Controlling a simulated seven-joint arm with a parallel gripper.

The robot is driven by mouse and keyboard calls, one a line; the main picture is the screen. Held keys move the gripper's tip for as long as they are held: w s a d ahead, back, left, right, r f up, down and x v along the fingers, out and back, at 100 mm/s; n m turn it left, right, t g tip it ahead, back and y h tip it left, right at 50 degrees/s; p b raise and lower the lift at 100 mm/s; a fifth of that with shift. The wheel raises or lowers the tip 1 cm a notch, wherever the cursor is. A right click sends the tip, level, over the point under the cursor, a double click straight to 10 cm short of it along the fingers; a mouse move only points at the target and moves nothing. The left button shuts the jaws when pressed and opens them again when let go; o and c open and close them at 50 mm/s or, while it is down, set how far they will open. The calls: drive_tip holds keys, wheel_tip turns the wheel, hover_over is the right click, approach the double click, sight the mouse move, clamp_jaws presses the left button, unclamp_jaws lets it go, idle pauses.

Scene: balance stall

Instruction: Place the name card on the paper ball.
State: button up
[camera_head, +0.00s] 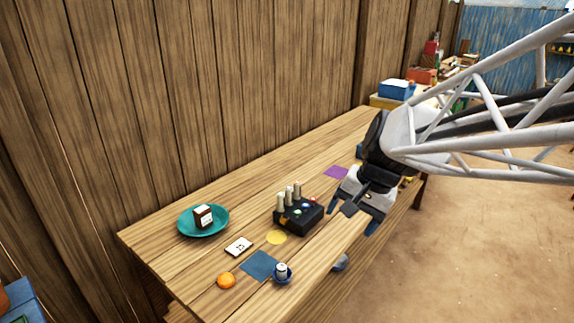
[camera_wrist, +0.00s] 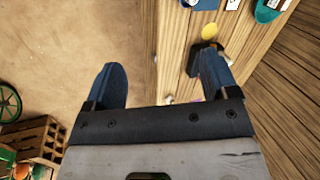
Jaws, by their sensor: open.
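A small white card with dark marks, which looks like the name card (camera_head: 238,247), lies flat on the wooden table in front of the teal plate. A small round orange ball (camera_head: 226,280) sits near the table's front left; it may be the paper ball, but I cannot tell its material. My gripper (camera_head: 352,210) hangs beside the table's right edge, away from both. Its two blue fingers are apart, with nothing between them in the wrist view (camera_wrist: 163,80). The card shows only partly at the top of the wrist view (camera_wrist: 232,4).
A teal plate (camera_head: 183,231) holds a dark labelled block. A black box with upright pegs (camera_head: 309,219) stands mid-table, near a yellow disc (camera_head: 277,237). A wooden wall backs the table.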

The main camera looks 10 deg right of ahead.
drive_tip(key=s+f+n+h, duration=0.1)
drive_tip(key=s+n+h, duration=0.2)
drive_tip(key=s, duration=1.1)
drive_tip(key=shift+s+a+f+n+t, duration=0.25)
drive_tip(key=shift+a+f+n+t, duration=0.15)
drive_tip(key=shift+n, duration=1.2)
